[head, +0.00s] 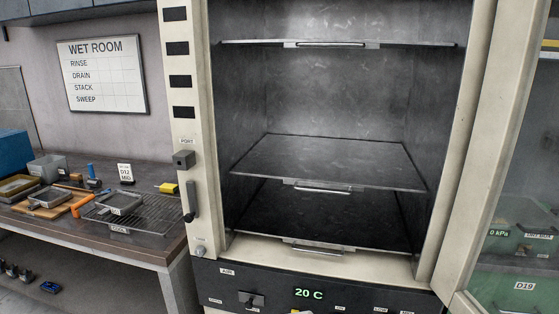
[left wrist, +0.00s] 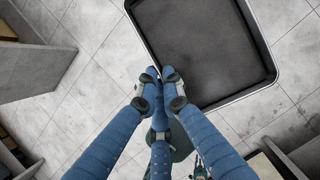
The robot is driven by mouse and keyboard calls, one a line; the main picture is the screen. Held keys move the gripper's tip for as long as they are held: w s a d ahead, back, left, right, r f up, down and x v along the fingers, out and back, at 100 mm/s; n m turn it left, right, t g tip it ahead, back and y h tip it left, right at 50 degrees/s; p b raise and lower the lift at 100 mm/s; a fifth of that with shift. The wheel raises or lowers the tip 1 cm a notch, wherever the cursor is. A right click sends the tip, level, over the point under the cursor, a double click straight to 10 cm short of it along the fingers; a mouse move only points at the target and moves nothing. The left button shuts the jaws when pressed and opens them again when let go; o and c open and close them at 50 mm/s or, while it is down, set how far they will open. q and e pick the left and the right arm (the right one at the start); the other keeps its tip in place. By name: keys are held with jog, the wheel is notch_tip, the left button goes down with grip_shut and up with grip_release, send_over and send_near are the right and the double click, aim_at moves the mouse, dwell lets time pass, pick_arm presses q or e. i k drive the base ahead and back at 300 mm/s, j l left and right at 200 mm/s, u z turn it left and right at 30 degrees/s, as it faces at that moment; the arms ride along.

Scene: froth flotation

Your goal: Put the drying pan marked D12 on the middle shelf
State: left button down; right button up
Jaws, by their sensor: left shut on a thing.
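In the left wrist view my left gripper (left wrist: 160,75) is shut on the rim of a dark rectangular pan (left wrist: 205,45) with a pale edge. The pan looks empty and is held above the tiled floor; no D12 mark can be read on it. In the head view the middle shelf (head: 330,163) is a bare dark plate with a front handle inside the open oven (head: 350,95). A card (head: 125,174) on the bench reads D12 MID. The pan and both grippers are out of the head view.
An upper shelf (head: 335,43) and a bottom shelf (head: 320,215) in the oven are also bare. The open glass door (head: 515,150) stands at the right. A bench (head: 150,245) at the left bears a wire rack (head: 160,215), small trays and tools. The display (head: 309,294) reads 20 C.

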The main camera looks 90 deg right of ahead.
aim_at(313, 167)
jog(key=z, duration=0.5)
jog(key=j+z, duration=0.1)
jog(key=z, duration=0.4)
jog(key=k+z, duration=0.1)
jog(key=z, duration=0.9)
jog(key=k, duration=0.05)
